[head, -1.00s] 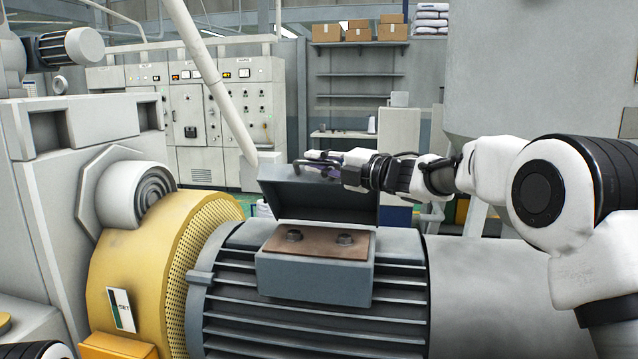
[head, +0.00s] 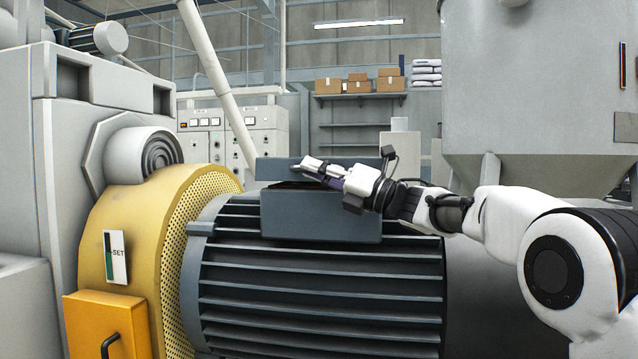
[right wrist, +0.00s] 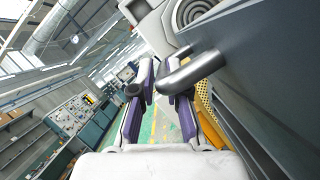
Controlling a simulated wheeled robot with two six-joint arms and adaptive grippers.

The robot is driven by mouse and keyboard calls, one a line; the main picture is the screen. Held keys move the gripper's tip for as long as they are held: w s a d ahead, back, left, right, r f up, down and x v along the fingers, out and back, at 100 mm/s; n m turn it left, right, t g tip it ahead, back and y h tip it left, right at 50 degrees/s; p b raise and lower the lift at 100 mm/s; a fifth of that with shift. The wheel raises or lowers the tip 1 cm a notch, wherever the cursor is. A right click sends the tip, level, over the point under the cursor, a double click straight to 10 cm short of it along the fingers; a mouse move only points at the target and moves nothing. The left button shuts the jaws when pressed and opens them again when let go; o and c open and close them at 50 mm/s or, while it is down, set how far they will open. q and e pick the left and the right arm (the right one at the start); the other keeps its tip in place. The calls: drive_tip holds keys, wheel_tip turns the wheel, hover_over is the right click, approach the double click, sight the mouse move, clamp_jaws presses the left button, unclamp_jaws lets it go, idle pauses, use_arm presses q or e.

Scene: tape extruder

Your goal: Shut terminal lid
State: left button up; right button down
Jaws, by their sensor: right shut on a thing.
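The grey terminal box (head: 320,215) sits on top of the ribbed motor. Its grey lid (head: 274,169) shows as a low band above and behind the box front, with a dark gap between them near the gripper, so it stands partly open. The exact lid angle is hard to tell. My right gripper (head: 314,166) lies across the lid from the right. In the right wrist view its purple-padded fingers (right wrist: 163,85) are shut on the lid's round grey handle (right wrist: 192,72). The inside of the box is hidden. My left gripper is out of view.
The finned motor body (head: 320,290) fills the area below the box. A yellow perforated guard (head: 150,240) and an orange box (head: 108,325) stand at left. A large grey hopper (head: 540,90) is behind my right arm. Control cabinets stand at the back left.

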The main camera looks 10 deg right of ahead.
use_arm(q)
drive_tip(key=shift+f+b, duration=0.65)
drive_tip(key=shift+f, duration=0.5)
use_arm(e)
drive_tip(key=shift+a+f+n+y, duration=0.15)
drive_tip(key=shift+f+n+y, duration=0.25)
drive_tip(key=shift+f, duration=0.55)
drive_tip(key=c, duration=1.2)
unclamp_jaws()
drive_tip(key=shift+w+a, duration=0.15)
drive_tip(key=shift+a, duration=0.05)
drive_tip(key=v, duration=1.2)
drive_tip(key=shift+w+r, duration=0.1)
drive_tip(key=shift+r, duration=0.1)
